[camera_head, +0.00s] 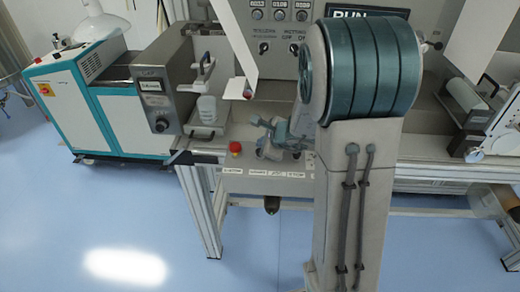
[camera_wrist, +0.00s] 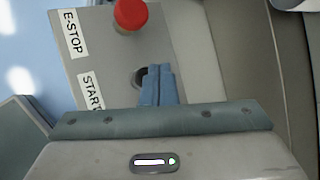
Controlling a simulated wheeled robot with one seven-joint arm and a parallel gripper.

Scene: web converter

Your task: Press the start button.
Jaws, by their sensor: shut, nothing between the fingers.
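The control panel (camera_wrist: 90,60) carries printed labels. The START label (camera_wrist: 91,92) lies beside a dark round opening or button (camera_wrist: 139,77), which I take as the start button. My gripper (camera_wrist: 157,69) is shut and empty, and its fingertips overlap the right side of that button in the wrist view. I cannot tell whether they touch it. In the head view my gripper (camera_head: 268,150) is over the panel and hides the start button. The red E-STOP button (camera_wrist: 130,13) stands proud beside its E-STOP label; it also shows in the head view (camera_head: 235,147).
More labelled positions, including STOP (camera_head: 296,175), run along the panel to the right. A white hanging sheet (camera_head: 232,45) is above the panel. A beaker-like clear cup (camera_head: 207,108) stands behind left. A teal and white cabinet (camera_head: 85,105) is at left. Blue floor is open in front.

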